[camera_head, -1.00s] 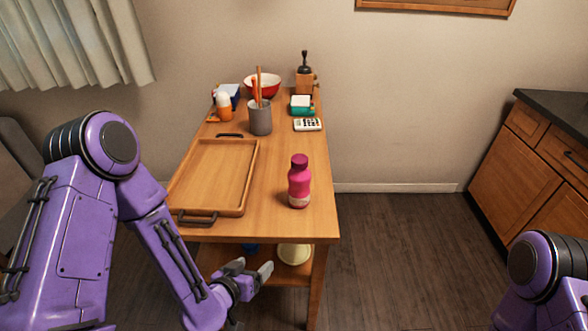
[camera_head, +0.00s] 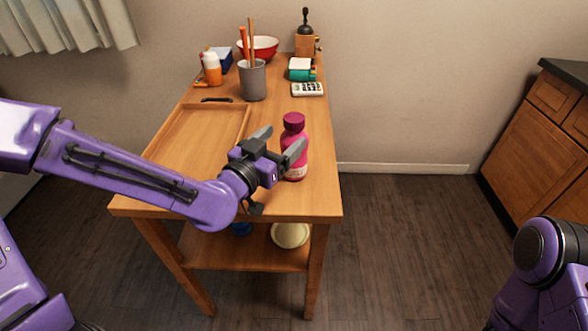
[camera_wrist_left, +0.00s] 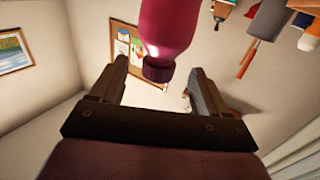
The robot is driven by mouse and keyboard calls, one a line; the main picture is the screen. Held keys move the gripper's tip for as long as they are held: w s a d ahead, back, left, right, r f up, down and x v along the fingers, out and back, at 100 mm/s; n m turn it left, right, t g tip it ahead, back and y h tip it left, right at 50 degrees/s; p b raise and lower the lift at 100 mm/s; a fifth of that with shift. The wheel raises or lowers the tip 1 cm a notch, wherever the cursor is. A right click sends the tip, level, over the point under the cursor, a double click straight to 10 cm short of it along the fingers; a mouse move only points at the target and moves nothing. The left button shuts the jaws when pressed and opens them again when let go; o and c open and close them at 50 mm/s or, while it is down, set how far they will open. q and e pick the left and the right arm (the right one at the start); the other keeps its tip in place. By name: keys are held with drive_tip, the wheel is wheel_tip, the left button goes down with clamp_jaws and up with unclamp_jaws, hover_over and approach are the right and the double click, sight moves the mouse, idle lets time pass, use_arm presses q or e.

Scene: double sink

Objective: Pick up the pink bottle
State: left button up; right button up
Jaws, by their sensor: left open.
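The pink bottle (camera_head: 294,148) stands upright on the wooden table near its front right part. It has a dark magenta cap. My left gripper (camera_head: 279,142) is open just in front of and to the left of the bottle, and one finger overlaps the bottle in the head view. In the left wrist view the bottle (camera_wrist_left: 168,28) shows upside down, its cap between and beyond the open fingers (camera_wrist_left: 159,80). I cannot tell whether a finger touches it. My right gripper is out of view; only part of that arm shows at the lower right.
A wooden tray (camera_head: 180,140) lies left of the bottle, partly behind my left arm. A grey utensil cup (camera_head: 253,80), a calculator (camera_head: 307,89), a red bowl (camera_head: 262,47) and a grinder (camera_head: 306,42) stand farther back. The table's right edge is close to the bottle.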

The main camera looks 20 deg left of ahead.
sight(290, 130)
use_arm(q)
drive_tip(key=shift+w+d+r, duration=0.1)
drive_tip(key=shift+w+d, duration=0.05)
drive_tip(key=shift+w, duration=0.15)
drive_tip(key=x, duration=0.2)
drive_tip(key=p+x, duration=0.1)
drive_tip(key=x, duration=0.1)
drive_tip(key=shift+w, duration=0.55)
drive_tip(key=shift+s, duration=0.1)
drive_tip(key=c, duration=1.4)
